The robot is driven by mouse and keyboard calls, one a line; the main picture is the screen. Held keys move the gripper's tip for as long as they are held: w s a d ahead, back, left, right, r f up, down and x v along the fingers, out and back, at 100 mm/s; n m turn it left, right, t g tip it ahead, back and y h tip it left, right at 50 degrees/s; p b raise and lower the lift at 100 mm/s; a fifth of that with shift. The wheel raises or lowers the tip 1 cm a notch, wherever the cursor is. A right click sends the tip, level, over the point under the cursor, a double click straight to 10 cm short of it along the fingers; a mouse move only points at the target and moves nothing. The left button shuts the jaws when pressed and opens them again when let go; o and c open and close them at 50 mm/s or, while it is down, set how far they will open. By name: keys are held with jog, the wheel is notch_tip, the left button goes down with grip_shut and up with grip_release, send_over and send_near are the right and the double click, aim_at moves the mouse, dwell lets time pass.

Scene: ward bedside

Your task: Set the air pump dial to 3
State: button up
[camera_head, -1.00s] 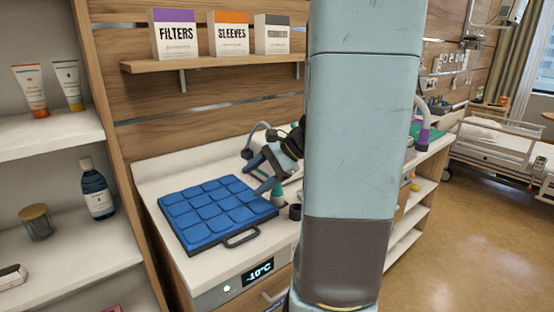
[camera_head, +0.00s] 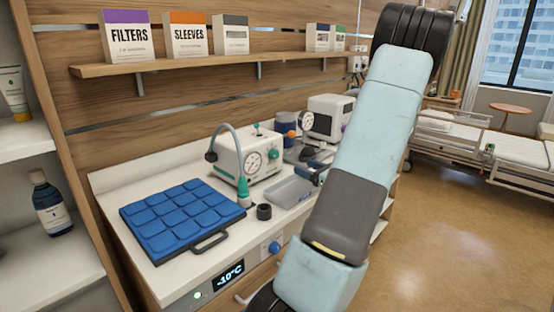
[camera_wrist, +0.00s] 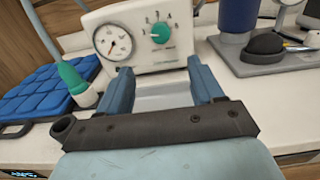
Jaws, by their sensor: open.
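The air pump is a pale box (camera_head: 230,150) on the counter, with a round gauge (camera_head: 253,163) and a teal dial (camera_head: 273,154) on its front. In the wrist view the teal dial (camera_wrist: 160,32) sits right of the gauge (camera_wrist: 113,42), with small numbers around it. I cannot tell which number it points to. My gripper (camera_wrist: 163,82) is open and empty. Its two blue fingers are below and in front of the pump's face, one on each side of the dial in the picture, apart from it. In the head view my arm hides most of the gripper.
A grey tray (camera_head: 290,192) lies in front of the pump. A blue padded mat (camera_head: 180,218) is further left. A blue cup (camera_wrist: 238,14) and a dark-based device (camera_wrist: 265,55) are right.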

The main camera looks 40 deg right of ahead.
aim_at(276, 156)
jog(key=w, duration=0.9)
jog(key=w+a, duration=0.1)
jog(key=w, duration=0.3)
jog(key=shift+w, duration=0.3)
jog(key=c, duration=1)
jog(key=shift+o, duration=0.8)
jog(key=shift+a, duration=0.55)
jog(key=shift+d, duration=0.25)
jog(key=shift+c, duration=1.1)
jog(key=shift+d+m, duration=0.15)
jog(key=shift+m, duration=0.15)
